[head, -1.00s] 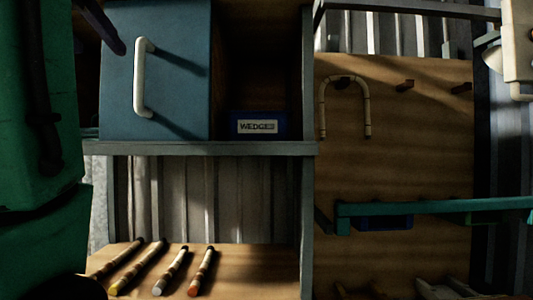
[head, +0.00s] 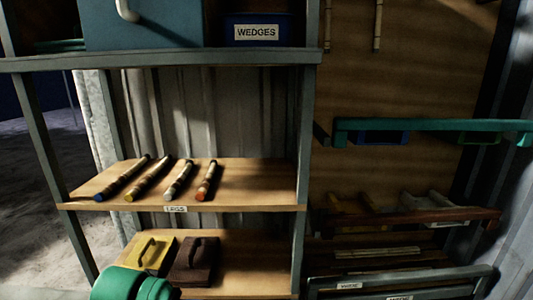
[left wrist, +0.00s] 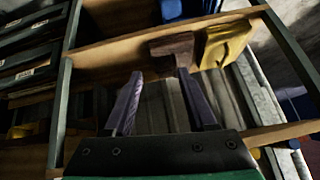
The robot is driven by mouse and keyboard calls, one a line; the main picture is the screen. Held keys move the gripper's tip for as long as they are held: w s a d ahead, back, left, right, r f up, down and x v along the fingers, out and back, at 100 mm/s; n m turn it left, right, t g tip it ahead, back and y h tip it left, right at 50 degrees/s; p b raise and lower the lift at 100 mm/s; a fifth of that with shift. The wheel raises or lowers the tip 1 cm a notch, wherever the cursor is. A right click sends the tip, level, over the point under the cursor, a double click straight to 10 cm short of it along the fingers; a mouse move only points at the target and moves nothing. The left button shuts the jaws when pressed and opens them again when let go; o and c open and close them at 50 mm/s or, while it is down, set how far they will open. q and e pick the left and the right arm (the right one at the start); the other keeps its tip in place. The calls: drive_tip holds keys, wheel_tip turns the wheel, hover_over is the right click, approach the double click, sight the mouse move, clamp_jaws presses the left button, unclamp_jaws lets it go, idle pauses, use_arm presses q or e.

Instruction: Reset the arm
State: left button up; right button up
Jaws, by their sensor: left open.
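My left gripper (left wrist: 160,100) shows in the left wrist view with its two purple-grey fingers spread apart and nothing between them. In the head view only a green part of my left arm shows at the bottom left, in front of the lower shelf; the fingers are hidden there. In the left wrist view a brown block (left wrist: 172,46) and a yellow block (left wrist: 222,42) lie beyond the fingertips. My right gripper is not in view.
Several rods lie on the shelf labelled LEGS (head: 245,190). Above are a blue bin labelled WEDGES (head: 256,42) and a blue cabinet door (head: 165,28). Open floor shows at far left.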

use_arm(q)
drive_tip(key=s+d+f+m+g+h, duration=0.1)
drive_tip(key=s+f+g, duration=0.1)
drive_tip(key=s+f, duration=0.6)
drive_tip(key=s+d+f+g, duration=0.1)
drive_tip(key=s+f+g, duration=0.1)
drive_tip(key=s+f, duration=0.65)
drive_tip(key=s+f+g, duration=0.1)
drive_tip(key=s+f, duration=0.1)
drive_tip(key=f, duration=0.7)
drive_tip(key=s+f, duration=0.2)
drive_tip(key=f, duration=0.7)
drive_tip(key=s+a+f, duration=0.1)
drive_tip(key=s+f, duration=0.6)
drive_tip(key=s, duration=0.1)
drive_tip(key=s+a+f+g, duration=0.1)
drive_tip(key=s+a+f, duration=0.1)
drive_tip(key=s+f, duration=0.6)
drive_tip(key=shift+s+a+f, duration=0.25)
drive_tip(key=shift+s+f, duration=0.05)
drive_tip(key=shift+s, duration=0.4)
